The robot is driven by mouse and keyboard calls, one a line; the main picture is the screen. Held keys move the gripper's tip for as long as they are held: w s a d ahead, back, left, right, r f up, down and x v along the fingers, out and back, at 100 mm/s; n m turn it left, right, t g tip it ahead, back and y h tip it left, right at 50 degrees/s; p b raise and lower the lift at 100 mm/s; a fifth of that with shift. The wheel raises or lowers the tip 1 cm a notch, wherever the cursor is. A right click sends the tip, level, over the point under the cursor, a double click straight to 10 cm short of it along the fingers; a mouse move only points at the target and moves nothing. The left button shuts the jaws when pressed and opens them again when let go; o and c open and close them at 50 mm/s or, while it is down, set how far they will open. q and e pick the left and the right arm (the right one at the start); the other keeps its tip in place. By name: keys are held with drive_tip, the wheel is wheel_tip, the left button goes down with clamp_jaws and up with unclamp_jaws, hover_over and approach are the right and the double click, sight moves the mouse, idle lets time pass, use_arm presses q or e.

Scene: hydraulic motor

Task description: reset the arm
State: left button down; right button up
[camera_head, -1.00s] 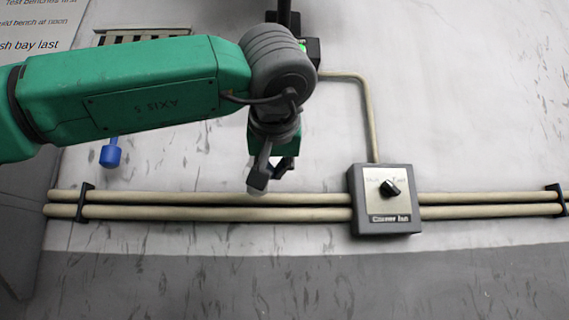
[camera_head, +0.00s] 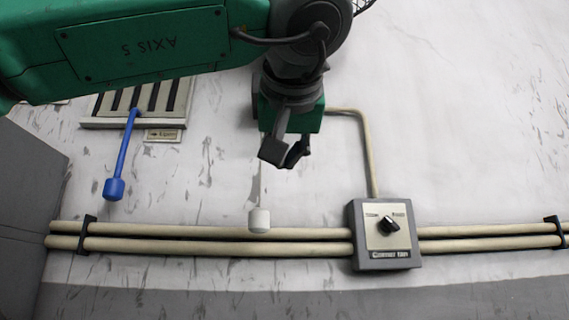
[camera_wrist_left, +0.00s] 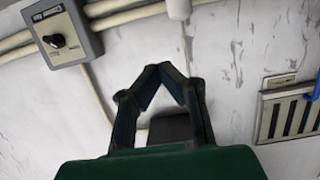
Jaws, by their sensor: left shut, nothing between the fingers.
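My left arm, green with a grey wrist joint, reaches in from the left across the top of the head view. My left gripper (camera_head: 285,152) hangs below the wrist, fingers down, and holds nothing. In the left wrist view its two dark fingers (camera_wrist_left: 163,72) come together at the tips with nothing between them. The fingers are in front of the pale wall, above a white knob (camera_head: 260,220) on a thin rod. The upper part of that rod is hidden behind the gripper. My right gripper is in neither view.
A blue lever (camera_head: 115,188) hangs from a slotted vent panel (camera_head: 92,122) at the left. A grey switch box (camera_head: 367,213) with a black rotary knob sits on two beige pipes (camera_head: 180,231) across the wall. The wall to the right is mostly clear.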

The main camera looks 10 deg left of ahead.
use_arm(q)
drive_tip(key=shift+w+a+f, duration=0.15)
drive_tip(key=shift+a, duration=0.5)
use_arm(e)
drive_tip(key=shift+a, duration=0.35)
